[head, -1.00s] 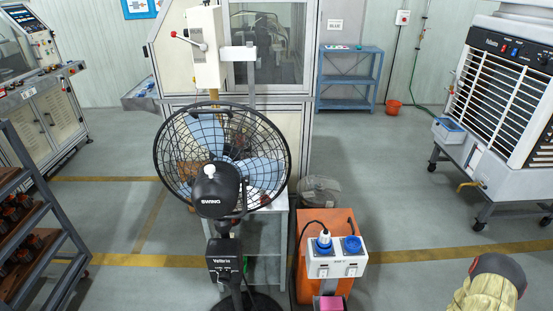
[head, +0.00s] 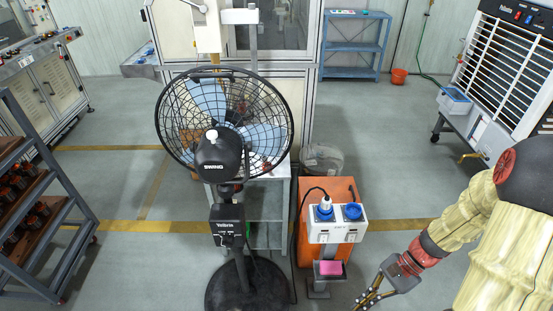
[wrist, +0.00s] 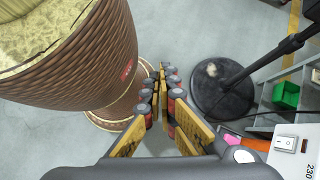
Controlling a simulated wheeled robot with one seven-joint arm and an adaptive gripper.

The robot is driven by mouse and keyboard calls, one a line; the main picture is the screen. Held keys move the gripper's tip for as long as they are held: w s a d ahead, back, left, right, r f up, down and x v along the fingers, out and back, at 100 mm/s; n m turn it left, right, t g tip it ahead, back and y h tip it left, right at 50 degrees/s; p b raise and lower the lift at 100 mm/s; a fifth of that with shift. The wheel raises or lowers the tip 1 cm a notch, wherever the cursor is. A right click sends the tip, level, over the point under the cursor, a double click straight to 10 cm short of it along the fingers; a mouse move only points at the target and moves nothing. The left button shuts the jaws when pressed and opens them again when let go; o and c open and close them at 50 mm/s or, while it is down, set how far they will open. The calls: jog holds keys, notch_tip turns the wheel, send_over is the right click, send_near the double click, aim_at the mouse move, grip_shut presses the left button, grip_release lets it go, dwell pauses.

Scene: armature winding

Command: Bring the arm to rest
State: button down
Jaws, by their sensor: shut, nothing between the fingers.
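My arm (head: 475,230), in a pale yellow sleeve with dark red and black joints, reaches in from the right edge of the head view. My gripper (head: 364,302) hangs low at the bottom edge, its fingertips close to the frame border. In the wrist view its gold and dark fingers (wrist: 162,80) run together to a point over the grey floor. They are shut with nothing between them.
A black pedestal fan (head: 213,160) stands left of my gripper; its round base (wrist: 222,92) shows in the wrist view. An orange cabinet with a blue-socket box (head: 338,235) and a pink block (head: 331,268) are nearer. Floor (head: 400,190) behind my arm is clear.

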notch_tip(320, 180, up, 16)
jog(key=d+f+n+t+h, duration=0.1)
jog(key=n+t+h, duration=0.3)
jog(key=n+h, duration=0.4)
jog(key=s+a+r+n+t, duration=0.2)
jog(key=a+r+n+t, duration=0.2)
jog(key=r, duration=0.9)
jog(key=shift+a+t, duration=0.6)
jog(key=shift+a, duration=0.35)
